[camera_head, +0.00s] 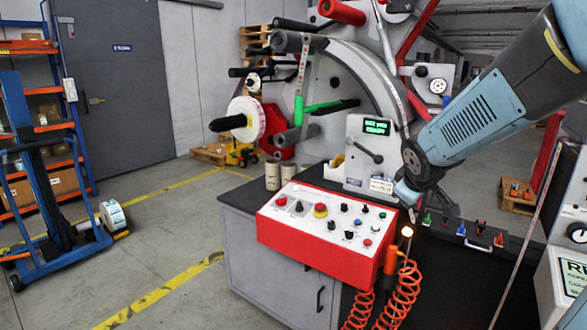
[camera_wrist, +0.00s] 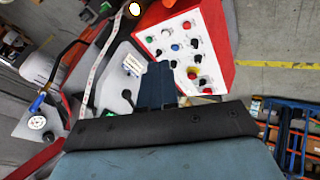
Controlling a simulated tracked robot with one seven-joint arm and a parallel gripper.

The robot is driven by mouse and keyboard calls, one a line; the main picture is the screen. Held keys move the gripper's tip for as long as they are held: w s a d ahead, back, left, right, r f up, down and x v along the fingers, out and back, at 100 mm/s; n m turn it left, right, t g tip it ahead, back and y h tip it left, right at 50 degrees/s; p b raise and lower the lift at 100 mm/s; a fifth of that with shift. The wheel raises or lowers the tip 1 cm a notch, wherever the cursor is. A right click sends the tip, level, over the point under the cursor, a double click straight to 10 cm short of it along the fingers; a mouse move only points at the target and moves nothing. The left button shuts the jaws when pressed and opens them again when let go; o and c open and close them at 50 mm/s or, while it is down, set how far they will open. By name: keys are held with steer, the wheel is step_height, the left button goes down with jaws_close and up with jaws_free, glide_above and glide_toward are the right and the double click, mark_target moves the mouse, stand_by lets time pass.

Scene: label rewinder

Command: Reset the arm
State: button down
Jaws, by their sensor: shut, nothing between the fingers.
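My arm comes in from the upper right of the head view. My gripper (camera_head: 407,194) is shut and empty and points down beside the right end of the red and white control panel (camera_head: 318,222). In the wrist view my gripper (camera_wrist: 158,68) shows as dark blue fingers held together, with the panel (camera_wrist: 188,48) beyond them. I cannot tell whether the fingertips touch anything. The label rewinder (camera_head: 372,65) stands behind, with a small green-lit display (camera_head: 377,127) next to my wrist.
A grey cabinet (camera_head: 285,272) carries the panel. Orange coiled hoses (camera_head: 400,295) hang at its front right, below a lit lamp (camera_head: 407,231). Small coloured fittings (camera_head: 461,229) line the dark surface to the right. Open floor lies left, before a blue lift (camera_head: 45,190).

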steer(key=s+a+r+m+g+y, duration=0.1)
steer(key=s+a+r+m, duration=0.1)
steer(key=s, duration=0.8)
steer(key=s+a+r+m+g+y, duration=0.1)
steer(key=s+m, duration=0.4)
steer(key=s, duration=0.5)
step_height(320, 180, up, 2)
steer(key=shift+s+a+r, duration=0.2)
steer(key=shift+a+r, duration=0.05)
steer(key=shift+a, duration=0.2)
